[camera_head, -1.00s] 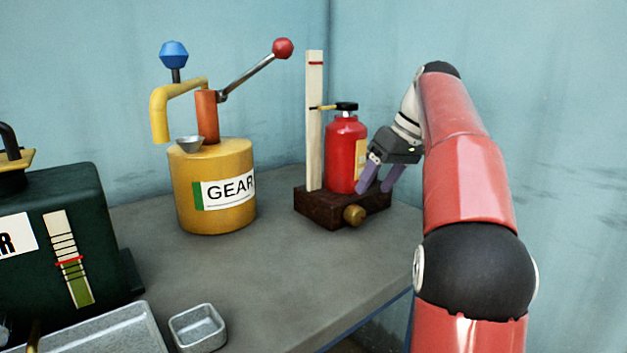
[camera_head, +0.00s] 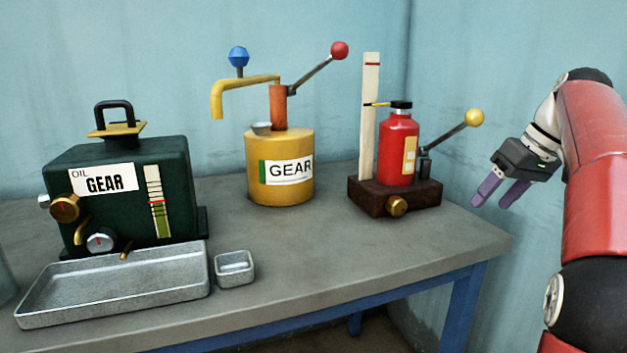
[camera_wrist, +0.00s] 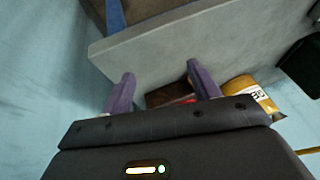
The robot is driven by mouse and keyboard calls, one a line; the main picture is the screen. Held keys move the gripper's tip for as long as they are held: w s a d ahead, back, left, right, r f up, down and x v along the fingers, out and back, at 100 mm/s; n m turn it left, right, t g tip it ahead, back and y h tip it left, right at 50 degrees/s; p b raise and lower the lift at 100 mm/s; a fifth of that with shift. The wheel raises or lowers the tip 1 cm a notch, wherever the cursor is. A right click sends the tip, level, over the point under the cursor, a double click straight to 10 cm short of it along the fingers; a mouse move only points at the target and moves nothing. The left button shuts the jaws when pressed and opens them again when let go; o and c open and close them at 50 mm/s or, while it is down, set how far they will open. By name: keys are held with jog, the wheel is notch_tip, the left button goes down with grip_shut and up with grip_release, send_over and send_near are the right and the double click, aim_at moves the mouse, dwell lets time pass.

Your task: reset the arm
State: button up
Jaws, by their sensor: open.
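My gripper (camera_head: 492,196) has two purple fingers spread apart with nothing between them. It hangs in free air off the right end of the grey table, to the right of the red bottle (camera_head: 397,150). The red bottle stands on a dark brown base (camera_head: 365,199) with a brass knob in front and a yellow-knobbed lever (camera_head: 473,118) reaching right toward my gripper. In the wrist view the fingers (camera_wrist: 161,92) are apart, and the table's end (camera_wrist: 150,50) lies beyond them. The brown base shows partly hidden behind a finger there.
A yellow GEAR can (camera_head: 270,185) with a red-knobbed pump handle stands mid-table. A dark green OIL GEAR tank (camera_head: 120,200) stands at left behind a metal tray (camera_head: 60,296) and a small metal cup (camera_head: 234,268). The table (camera_head: 330,260) is clear at front right. A blue wall rises behind.

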jog(key=s+a+f+m+h, duration=0.1)
jog(key=s+a+f, duration=0.2)
jog(key=s+a, duration=0.3)
jog(key=s+a+f+m+h, duration=0.1)
jog(key=s+a+f, duration=0.25)
jog(key=a, duration=0.35)
jog(key=s+a+f+t, duration=0.1)
jog(key=s+a+f, duration=0.1)
jog(key=s+f, duration=0.5)
jog(key=s+a+f+m+t+h, duration=0.1)
jog(key=s+a+f, duration=0.2)
jog(key=s+f, duration=0.4)
jog(key=shift+s+f+h, duration=0.15)
jog(key=shift+f+h, duration=0.05)
jog(key=shift+h, duration=0.1)
